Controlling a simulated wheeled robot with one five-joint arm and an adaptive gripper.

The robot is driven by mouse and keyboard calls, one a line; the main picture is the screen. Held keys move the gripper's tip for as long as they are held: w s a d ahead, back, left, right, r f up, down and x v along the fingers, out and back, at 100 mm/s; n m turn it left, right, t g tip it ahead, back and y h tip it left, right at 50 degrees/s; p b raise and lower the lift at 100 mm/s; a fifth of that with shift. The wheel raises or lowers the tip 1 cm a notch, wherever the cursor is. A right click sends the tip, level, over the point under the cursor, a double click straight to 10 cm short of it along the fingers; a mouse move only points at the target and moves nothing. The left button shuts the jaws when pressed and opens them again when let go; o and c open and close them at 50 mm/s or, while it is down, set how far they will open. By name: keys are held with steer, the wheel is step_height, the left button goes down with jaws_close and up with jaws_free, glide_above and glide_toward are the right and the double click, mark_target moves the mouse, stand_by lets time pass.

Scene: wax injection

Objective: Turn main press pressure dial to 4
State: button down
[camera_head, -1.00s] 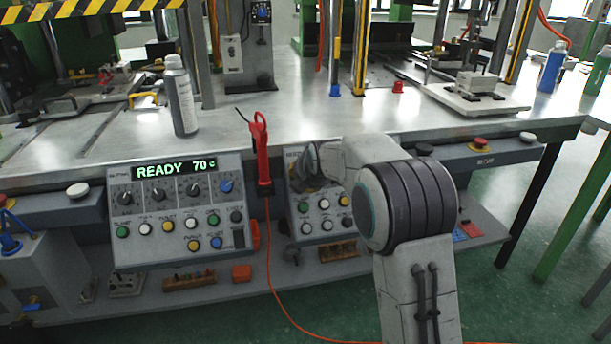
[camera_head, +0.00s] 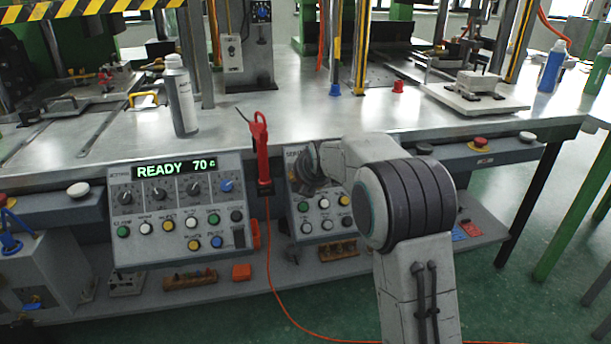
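The left control panel (camera_head: 178,215) hangs on the bench front, with a lit display (camera_head: 176,168) reading "READY 70" and a final character too small to read surely. Below it is a row of dials, the rightmost with a blue knob (camera_head: 226,186). A second panel (camera_head: 328,226) to the right is partly hidden by my arm. Another blue dial (camera_head: 261,13) sits on a box on the back column. Labels are too small to tell which is the main press pressure dial. My gripper (camera_head: 312,168) is at the upper part of the second panel, mostly hidden behind my arm; its fingers are unclear.
A red tool (camera_head: 262,155) hangs between the panels, its orange cable running to the floor. A grey bottle (camera_head: 181,95) stands on the bench (camera_head: 330,115). Red stop buttons (camera_head: 479,142) and white buttons line the bench front. The lower shelf holds wooden blocks (camera_head: 190,280).

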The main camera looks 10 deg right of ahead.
steer(key=c, duration=0.9)
jaws_free()
steer(key=v, duration=1.2)
